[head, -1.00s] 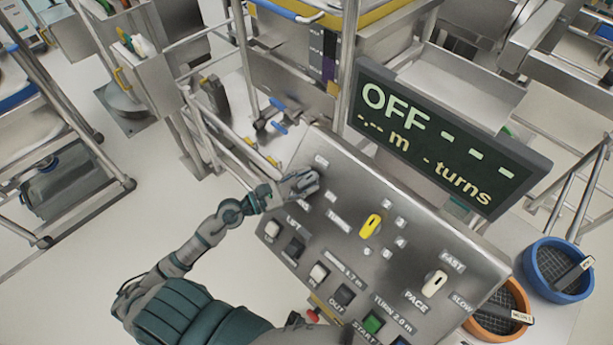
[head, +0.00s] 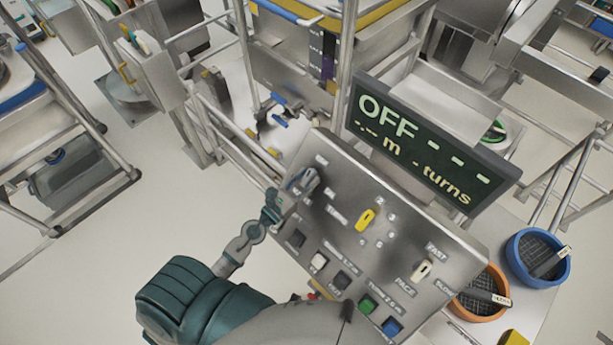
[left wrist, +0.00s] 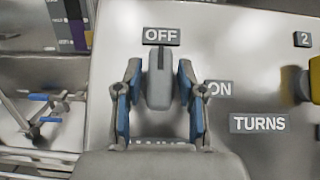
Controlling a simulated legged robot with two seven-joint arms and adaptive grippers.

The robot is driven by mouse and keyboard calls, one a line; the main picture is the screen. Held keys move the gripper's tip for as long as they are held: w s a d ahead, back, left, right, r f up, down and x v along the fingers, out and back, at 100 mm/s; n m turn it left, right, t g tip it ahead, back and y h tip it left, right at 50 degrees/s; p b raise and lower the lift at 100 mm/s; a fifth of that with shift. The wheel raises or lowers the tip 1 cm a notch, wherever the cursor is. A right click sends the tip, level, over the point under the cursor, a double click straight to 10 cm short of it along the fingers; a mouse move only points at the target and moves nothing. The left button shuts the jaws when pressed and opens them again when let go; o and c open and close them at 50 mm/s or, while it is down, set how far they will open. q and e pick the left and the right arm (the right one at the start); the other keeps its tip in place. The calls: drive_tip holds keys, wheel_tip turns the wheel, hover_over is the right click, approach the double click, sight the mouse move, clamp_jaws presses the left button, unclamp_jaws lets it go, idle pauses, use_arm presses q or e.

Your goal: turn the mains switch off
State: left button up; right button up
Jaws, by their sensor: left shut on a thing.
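The mains switch (left wrist: 160,88) is a grey knob on the sloping metal panel (head: 330,215). In the left wrist view its pointer line is toward the OFF label (left wrist: 161,36), and the ON label (left wrist: 218,88) is to its right. My left gripper (head: 303,182) is at the panel's upper left corner, shut on the switch, with one blue-grey finger on each side of the knob. In the head view the gripper largely hides the knob. The display (head: 430,145) above the panel reads OFF, with dashes for metres and turns. My right gripper is not in view.
The panel also has a yellow turns knob (head: 366,220), a white pace knob (head: 422,270), and green (head: 367,305) and blue (head: 392,327) buttons. A blue bin (head: 519,270) and an orange bin (head: 462,306) stand at the right. Metal frames are behind.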

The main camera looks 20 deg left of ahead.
use_arm(q)
drive_tip(key=shift+s+d+f, duration=0.1)
drive_tip(key=shift+f, duration=0.4)
drive_tip(key=o, duration=0.9)
drive_tip(key=shift+r, duration=0.15)
drive_tip(key=v, duration=1.2)
drive_tip(key=shift+r, duration=0.1)
